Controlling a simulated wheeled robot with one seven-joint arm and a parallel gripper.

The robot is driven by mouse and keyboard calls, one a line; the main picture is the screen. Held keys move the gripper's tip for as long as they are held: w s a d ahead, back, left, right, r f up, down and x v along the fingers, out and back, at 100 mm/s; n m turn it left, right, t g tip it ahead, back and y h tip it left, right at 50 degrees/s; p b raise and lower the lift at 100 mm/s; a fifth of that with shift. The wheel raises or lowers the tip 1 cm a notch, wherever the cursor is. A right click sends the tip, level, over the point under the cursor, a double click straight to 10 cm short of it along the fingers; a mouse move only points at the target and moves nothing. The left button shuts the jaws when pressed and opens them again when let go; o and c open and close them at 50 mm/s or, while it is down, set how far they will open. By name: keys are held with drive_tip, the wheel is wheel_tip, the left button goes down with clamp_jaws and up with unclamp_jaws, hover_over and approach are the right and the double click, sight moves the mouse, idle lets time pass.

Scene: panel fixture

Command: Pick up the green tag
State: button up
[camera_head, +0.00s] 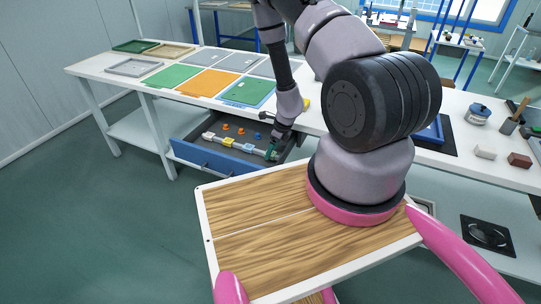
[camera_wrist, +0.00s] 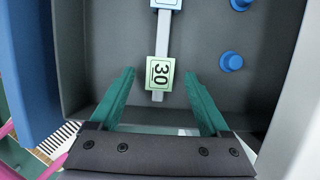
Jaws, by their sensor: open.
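My gripper (camera_wrist: 160,76) has two teal fingers, spread wide on the left and right of the tag, with gaps on both sides. In the head view my gripper (camera_head: 272,153) reaches down into the drawer at its right end. There I cannot make out the green tag clearly beside the fingers.
The open drawer (camera_head: 220,161) has a blue front and sits under the white bench. Another tag, blue-edged (camera_wrist: 166,3), is farther along the rail. Blue pegs (camera_wrist: 231,62) stand to the right. Several orange pegs (camera_head: 241,131) stand behind the rail. Drawer walls are close around my gripper.

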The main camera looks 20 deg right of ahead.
drive_tip(key=shift+w+a+f, duration=0.1)
drive_tip(key=shift+a+f, duration=0.05)
drive_tip(key=shift+f, duration=0.35)
clamp_jaws()
drive_tip(key=shift+r, duration=0.1)
